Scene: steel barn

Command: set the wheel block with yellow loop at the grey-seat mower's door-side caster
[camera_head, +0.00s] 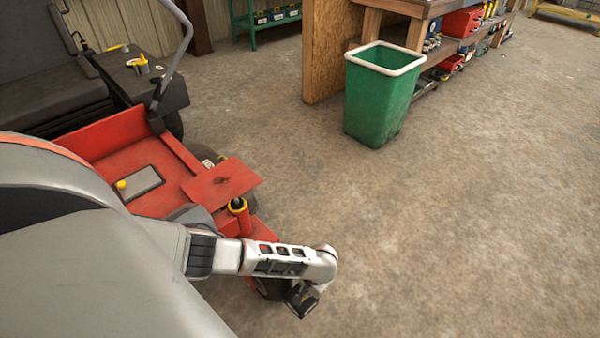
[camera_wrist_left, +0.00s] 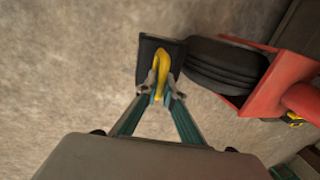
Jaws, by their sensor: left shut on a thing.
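The wheel block (camera_wrist_left: 148,52) is black with a yellow loop (camera_wrist_left: 162,66). In the left wrist view my left gripper (camera_wrist_left: 160,92) is shut on the loop, with the block just beyond the fingertips. The mower's black caster wheel (camera_wrist_left: 225,68) is right beside the block, under a red fork (camera_wrist_left: 275,85); I cannot tell whether block and wheel touch. In the head view the red mower (camera_head: 150,185) has a dark grey seat (camera_head: 45,85). Its caster (camera_head: 268,288) is partly hidden by my left arm, and my left gripper (camera_head: 301,298) is low beside it. My right gripper is out of view.
A green bin (camera_head: 378,100) with a white rim stands on the concrete floor ahead. A workbench (camera_head: 425,50) with red boxes is behind it. A green rack (camera_head: 262,20) stands at the back. Open floor (camera_head: 480,220) lies to the right of the mower.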

